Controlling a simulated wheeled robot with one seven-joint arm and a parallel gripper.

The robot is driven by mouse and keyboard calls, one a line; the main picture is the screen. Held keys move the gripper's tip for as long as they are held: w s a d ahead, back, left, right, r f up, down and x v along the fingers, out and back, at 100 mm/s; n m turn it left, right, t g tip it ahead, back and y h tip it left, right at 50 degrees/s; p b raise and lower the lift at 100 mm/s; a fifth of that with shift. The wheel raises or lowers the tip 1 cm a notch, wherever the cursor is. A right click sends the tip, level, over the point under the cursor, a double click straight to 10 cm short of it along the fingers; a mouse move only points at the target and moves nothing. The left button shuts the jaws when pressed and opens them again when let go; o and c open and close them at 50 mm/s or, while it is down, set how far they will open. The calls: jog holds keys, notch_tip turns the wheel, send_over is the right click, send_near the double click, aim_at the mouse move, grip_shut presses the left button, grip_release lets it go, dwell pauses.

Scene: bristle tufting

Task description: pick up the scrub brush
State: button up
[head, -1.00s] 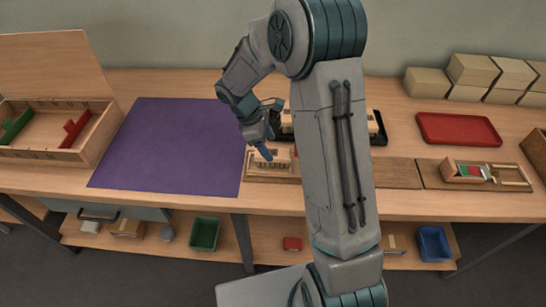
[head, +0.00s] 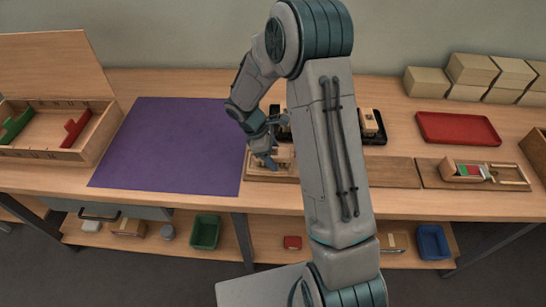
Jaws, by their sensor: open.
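My gripper (head: 269,161) is low over a small wooden holder (head: 262,178) at the right edge of the purple mat. A pale wooden block, which looks like the scrub brush (head: 286,157), sits in this holder. The fingers overlap the block in the picture and partly hide it. My gripper is open; I cannot tell whether its fingers touch the block. Behind my arm, a black tray (head: 380,138) holds pale wooden blocks, partly hidden.
The purple mat (head: 165,150) is bare. A wooden box (head: 60,156) with red and green pieces stands at left. At right are a red tray (head: 458,128), stacked tan blocks (head: 472,69) and a wooden rack (head: 510,182). My arm hides the table's middle.

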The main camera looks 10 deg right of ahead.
jog(key=shift+f, duration=0.15)
jog(key=c, duration=1.2)
